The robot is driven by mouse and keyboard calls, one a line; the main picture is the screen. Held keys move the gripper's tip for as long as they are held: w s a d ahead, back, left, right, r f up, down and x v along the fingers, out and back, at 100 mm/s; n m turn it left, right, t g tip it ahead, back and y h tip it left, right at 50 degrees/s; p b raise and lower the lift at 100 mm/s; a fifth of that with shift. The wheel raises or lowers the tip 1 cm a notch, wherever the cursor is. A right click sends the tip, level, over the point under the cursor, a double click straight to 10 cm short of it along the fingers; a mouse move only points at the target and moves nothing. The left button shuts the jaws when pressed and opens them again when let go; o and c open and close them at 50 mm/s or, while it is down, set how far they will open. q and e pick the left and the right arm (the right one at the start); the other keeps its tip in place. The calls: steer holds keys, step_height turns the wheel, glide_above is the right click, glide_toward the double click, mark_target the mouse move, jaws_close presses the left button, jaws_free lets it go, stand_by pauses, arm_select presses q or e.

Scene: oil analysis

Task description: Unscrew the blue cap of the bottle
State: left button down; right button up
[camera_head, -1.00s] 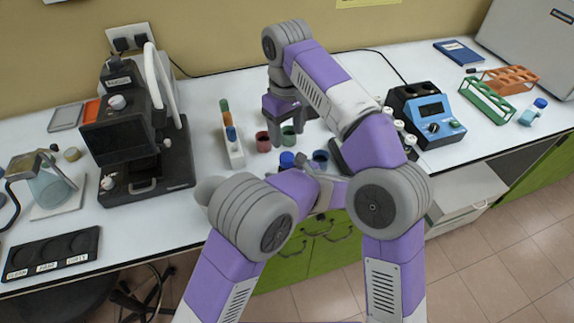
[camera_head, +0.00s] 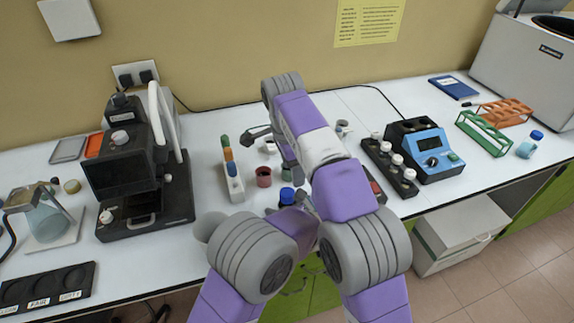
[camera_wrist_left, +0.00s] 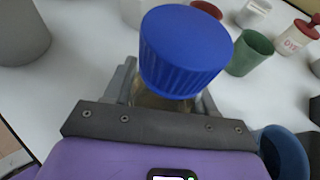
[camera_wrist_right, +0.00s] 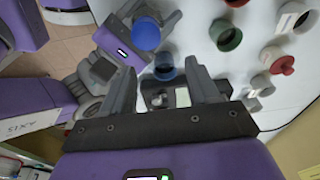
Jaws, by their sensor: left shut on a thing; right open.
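The bottle's ribbed blue cap (camera_wrist_left: 185,50) is on top of the bottle (camera_wrist_left: 158,98). My left gripper (camera_wrist_left: 168,88) is shut on the bottle below the cap. The cap also shows in the head view (camera_head: 287,195) and in the right wrist view (camera_wrist_right: 146,35). My right gripper (camera_wrist_right: 160,68) is open and empty, apart from the cap and bottle. In its view, the cap lies beyond the left finger. The table under the bottle is mostly hidden by my left gripper.
A blue cup (camera_wrist_left: 285,152) stands close to my left gripper. A red cup (camera_head: 264,177) and a green cup (camera_wrist_left: 250,53) are near. A blue device (camera_head: 420,150) stands right.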

mark_target(287, 192)
steer(key=m, duration=0.3)
steer(key=r+m, duration=0.1)
steer(key=m, duration=0.6)
steer(key=shift+s+a+r, duration=0.1)
steer(key=shift+s+r, duration=0.15)
steer(key=shift+s, duration=0.05)
steer(key=m, duration=0.2)
steer(key=s+a+m+y, duration=0.1)
steer(key=shift+a+r+m+g, duration=0.1)
steer(key=shift+r+m+g, duration=0.2)
steer(key=shift+r+m, duration=0.1)
steer(key=shift+s+f, duration=0.1)
steer(key=shift+f, duration=3.95)
